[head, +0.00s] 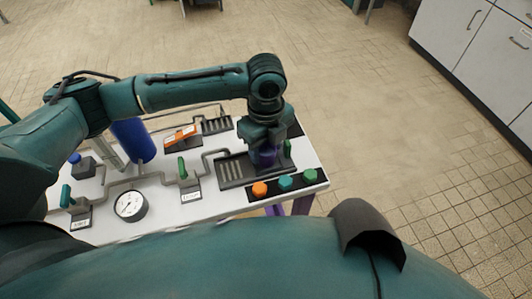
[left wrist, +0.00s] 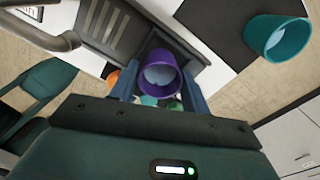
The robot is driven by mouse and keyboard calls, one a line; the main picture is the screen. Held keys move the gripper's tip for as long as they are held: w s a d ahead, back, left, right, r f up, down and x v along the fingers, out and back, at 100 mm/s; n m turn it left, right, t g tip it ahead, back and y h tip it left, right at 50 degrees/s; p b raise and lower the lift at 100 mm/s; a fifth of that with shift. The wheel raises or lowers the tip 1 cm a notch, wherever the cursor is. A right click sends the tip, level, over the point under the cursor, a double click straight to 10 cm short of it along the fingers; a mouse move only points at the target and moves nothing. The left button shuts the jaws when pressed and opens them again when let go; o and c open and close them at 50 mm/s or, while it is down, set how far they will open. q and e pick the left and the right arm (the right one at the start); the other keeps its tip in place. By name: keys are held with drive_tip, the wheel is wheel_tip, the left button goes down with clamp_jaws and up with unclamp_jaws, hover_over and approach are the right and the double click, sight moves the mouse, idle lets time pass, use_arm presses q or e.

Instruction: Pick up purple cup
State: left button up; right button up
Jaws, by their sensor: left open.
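The purple cup (left wrist: 160,78) stands on a dark grated tray (head: 231,171) on the white panel table. In the left wrist view its open mouth faces the camera, and it sits between the two blue-grey fingers. My left gripper (head: 267,152) points down over the cup, with its fingers open on either side. In the head view the gripper mostly hides the cup, and only a bit of purple (head: 267,158) shows between the fingers. I cannot tell whether the fingers touch it. My right gripper is not in view.
A teal cup (left wrist: 277,37) is beside the gripper on a dark mat. Orange (head: 260,189), teal (head: 285,183) and green (head: 310,175) buttons line the front edge. Pipes, valves and a gauge (head: 130,205) fill the left part. Floor is open beyond the table.

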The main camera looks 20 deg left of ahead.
use_arm(q)
drive_tip(key=shift+f, duration=0.5)
drive_tip(key=c, duration=0.6)
drive_tip(key=shift+r, duration=0.1)
drive_tip(key=shift+c, duration=0.2)
